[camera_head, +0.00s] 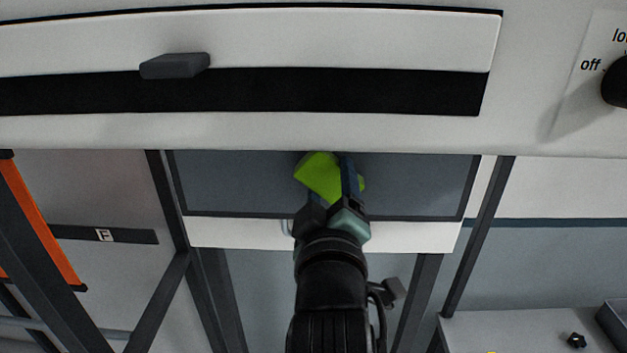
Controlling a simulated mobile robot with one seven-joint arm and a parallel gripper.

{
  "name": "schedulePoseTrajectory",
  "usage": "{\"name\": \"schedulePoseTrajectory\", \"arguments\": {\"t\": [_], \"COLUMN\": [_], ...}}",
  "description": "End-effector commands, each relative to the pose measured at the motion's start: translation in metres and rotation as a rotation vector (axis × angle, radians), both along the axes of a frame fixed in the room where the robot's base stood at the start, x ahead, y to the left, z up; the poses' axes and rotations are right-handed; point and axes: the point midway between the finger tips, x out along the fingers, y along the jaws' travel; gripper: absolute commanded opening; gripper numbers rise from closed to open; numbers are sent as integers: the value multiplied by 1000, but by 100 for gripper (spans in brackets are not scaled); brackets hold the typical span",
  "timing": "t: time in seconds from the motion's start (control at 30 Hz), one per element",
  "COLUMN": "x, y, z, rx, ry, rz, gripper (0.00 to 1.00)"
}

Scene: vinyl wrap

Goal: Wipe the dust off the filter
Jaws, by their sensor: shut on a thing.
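The filter (420,184) is a dark grey rectangular panel with a thin black frame, set in a white surround below the white housing. My gripper (338,180) reaches up from the bottom middle and is shut on a bright green cloth or pad (318,175). The green piece lies in front of the filter's middle, and some of it is covered by the fingers. I cannot tell whether it touches the filter. No distinct dust shows on the panel at this size.
A white housing with a black slot (300,93) and a grey slider knob (175,66) overhangs the filter. A black dial (616,84) is at the upper right. Dark frame posts (478,240) stand on both sides. An orange-edged panel (38,220) is at the left, a white surface (510,332) at the lower right.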

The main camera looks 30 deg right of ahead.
Motion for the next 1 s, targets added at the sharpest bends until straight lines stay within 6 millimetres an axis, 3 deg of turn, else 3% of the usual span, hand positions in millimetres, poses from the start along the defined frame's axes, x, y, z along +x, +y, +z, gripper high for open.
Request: {"name": "schedulePoseTrajectory", "arguments": {"t": [1.0], "x": [-34], "y": [-52], "z": [-1], "rx": [1], "ry": [0], "rz": [-4], "gripper": [24]}}
